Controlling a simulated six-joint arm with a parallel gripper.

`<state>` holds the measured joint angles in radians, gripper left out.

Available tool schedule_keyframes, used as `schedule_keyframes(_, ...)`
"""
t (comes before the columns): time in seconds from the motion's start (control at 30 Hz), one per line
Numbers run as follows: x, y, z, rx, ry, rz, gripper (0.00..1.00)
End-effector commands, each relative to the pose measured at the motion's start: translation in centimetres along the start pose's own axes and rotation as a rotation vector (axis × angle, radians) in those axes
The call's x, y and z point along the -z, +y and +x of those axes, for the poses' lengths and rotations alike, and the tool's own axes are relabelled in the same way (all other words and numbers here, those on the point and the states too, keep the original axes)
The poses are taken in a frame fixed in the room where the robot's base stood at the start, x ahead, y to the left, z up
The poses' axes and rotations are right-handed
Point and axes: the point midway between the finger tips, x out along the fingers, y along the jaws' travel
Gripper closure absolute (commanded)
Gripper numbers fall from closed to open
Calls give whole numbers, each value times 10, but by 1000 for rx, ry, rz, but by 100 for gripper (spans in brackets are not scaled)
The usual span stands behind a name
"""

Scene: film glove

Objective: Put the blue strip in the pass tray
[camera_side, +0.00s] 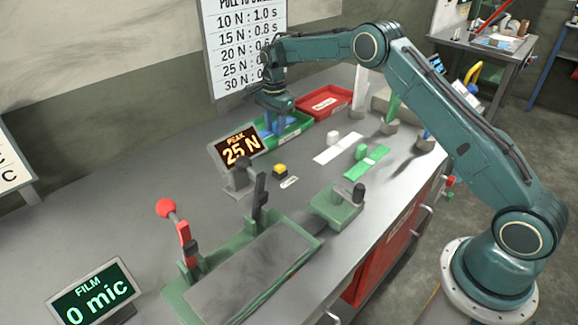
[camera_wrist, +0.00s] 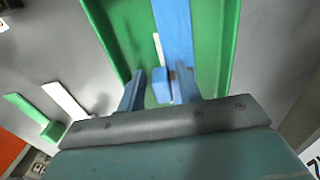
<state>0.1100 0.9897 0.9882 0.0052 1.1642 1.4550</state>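The blue strip (camera_side: 272,126) lies in the green tray (camera_side: 298,128) at the back of the bench. In the wrist view the strip (camera_wrist: 174,28) runs along the tray floor (camera_wrist: 118,30), with a small blue block (camera_wrist: 160,86) at its near end. My gripper (camera_side: 274,108) is over the tray, pointing down. In the wrist view its fingers (camera_wrist: 160,82) are apart on either side of the blue block, with a visible gap on the left. The gripper hides part of the strip in the side view.
A red tray (camera_side: 324,102) stands right of the green one. A white strip (camera_side: 338,147) and a green strip (camera_side: 366,162) lie in front. A "25 N" display (camera_side: 238,148), a green clamp fixture (camera_side: 250,270) with levers and a "0 mic" display (camera_side: 95,298) are nearer.

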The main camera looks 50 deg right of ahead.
Motion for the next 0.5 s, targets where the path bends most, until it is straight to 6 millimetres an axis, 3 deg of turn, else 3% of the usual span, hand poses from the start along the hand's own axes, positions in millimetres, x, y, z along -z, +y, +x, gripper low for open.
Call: schedule_keyframes(0.5, 0, 0, -8, 1, 0, 0, 61)
